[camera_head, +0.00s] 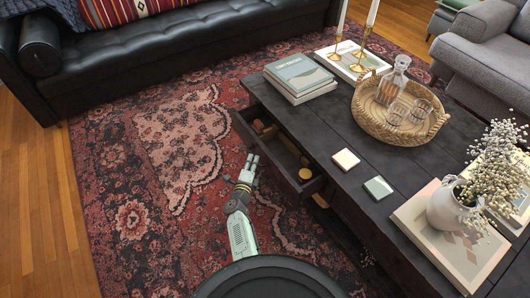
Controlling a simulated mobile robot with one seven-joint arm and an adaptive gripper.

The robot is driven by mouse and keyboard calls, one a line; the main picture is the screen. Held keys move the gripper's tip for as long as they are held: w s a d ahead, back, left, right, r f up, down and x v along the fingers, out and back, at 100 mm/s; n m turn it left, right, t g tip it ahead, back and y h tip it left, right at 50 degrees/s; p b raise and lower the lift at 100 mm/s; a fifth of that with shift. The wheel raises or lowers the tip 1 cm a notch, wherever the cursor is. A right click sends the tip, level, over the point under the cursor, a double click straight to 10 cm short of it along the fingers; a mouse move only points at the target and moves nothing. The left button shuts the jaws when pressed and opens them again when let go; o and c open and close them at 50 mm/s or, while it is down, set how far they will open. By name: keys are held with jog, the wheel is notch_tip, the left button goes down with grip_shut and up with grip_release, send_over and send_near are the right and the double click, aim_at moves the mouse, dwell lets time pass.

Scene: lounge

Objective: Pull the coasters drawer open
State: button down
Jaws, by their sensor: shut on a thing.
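The coasters drawer (268,152) is a dark wooden drawer in the near left side of the low black coffee table (330,118). It stands pulled out, and its inside shows from above. Tan wooden pieces (265,129) lie toward its far end, and a round tan piece (305,173) lies at the near end. My gripper (250,161) is at the outer face of the drawer front, shut on the drawer's handle. The handle itself is hidden by the fingers.
Two square coasters, one pink (346,159) and one pale green (378,188), lie on the tabletop. Books (300,75), a wicker tray (359,112) with a decanter, candlesticks and a white vase (447,205) also stand there. Open patterned rug (170,150) lies left of the drawer.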

jog(key=s+a+p, duration=0.1)
jog(key=s+a, duration=0.5)
jog(key=a, duration=0.2)
jog(key=shift+s+a+p, duration=0.15)
jog(key=shift+a+p, duration=0.1)
jog(key=shift+p, duration=0.05)
jog(key=c, duration=1.7)
grip_release()
jog(key=o, duration=0.7)
jog(key=r, duration=0.7)
jog(key=shift+w+r, duration=0.2)
jog(key=shift+r, duration=0.1)
notch_tip(320, 180, up, 3)
jog(key=shift+s+f, duration=0.1)
jog(key=c, duration=0.7)
jog(key=shift+f, duration=0.15)
